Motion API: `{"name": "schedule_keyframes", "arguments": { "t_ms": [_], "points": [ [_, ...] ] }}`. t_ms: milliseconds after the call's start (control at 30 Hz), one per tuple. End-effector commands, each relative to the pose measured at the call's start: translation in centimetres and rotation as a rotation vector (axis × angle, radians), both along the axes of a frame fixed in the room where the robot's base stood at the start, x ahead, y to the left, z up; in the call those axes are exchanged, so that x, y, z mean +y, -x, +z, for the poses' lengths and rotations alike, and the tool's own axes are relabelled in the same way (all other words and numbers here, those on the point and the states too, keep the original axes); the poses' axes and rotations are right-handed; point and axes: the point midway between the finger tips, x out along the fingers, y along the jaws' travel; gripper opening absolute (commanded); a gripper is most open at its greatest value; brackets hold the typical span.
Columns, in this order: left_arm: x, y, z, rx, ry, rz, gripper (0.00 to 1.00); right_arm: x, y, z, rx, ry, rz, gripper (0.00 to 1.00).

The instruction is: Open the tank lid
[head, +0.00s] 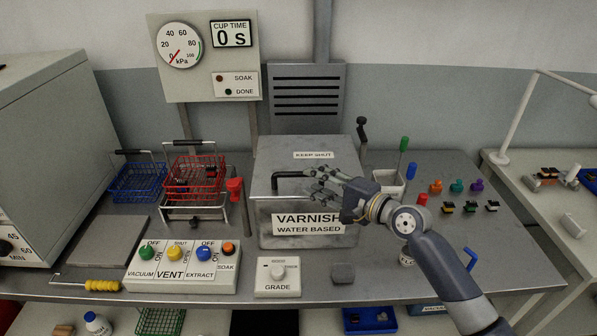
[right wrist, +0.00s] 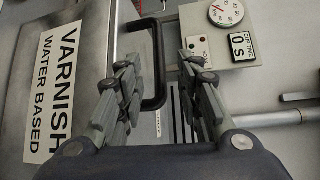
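The varnish tank (head: 272,224) is a grey metal box with a "VARNISH WATER BASED" label, in the middle of the bench. Its lid (head: 325,163), marked "KEEP SHUT", lies flat on top. A black bar handle (head: 290,175) sits on the lid's left part; it also shows in the right wrist view (right wrist: 158,85). My right gripper (head: 315,182) is just right of the handle, low over the lid, with its fingers pointing left. In the right wrist view my right gripper (right wrist: 158,75) has its fingers spread, with the handle seen between them. I cannot tell if they touch. My left gripper is not in view.
A red wire basket (head: 195,178) and a blue one (head: 138,185) stand left of the tank. A grey cup (head: 388,183) and several coloured connectors (head: 457,186) are at the right.

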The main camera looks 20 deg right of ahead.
Motion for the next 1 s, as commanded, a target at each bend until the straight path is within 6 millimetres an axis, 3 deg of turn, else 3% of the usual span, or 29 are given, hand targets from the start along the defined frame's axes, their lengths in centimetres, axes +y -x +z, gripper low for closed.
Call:
{"name": "schedule_keyframes", "arguments": {
  "t_ms": [100, 300, 767, 933, 1000],
  "points": [
    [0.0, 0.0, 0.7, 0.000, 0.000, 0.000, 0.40, 1.2, -2.1, 0.0, 0.000, -0.004, 0.000, 0.33],
    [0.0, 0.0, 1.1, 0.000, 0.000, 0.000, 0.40, 2.6, -4.4, -0.6, 0.001, 0.000, 0.001, 0.33],
    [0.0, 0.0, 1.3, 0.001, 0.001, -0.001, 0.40, 3.2, -5.5, -0.9, 0.000, 0.003, 0.002, 0.33],
    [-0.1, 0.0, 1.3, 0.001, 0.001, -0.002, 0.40, 3.2, -5.5, -0.9, 0.001, 0.002, 0.002, 0.00],
    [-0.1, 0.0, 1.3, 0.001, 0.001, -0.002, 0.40, 3.2, -5.5, -0.9, 0.000, 0.003, 0.002, 0.00]
  ]
}}
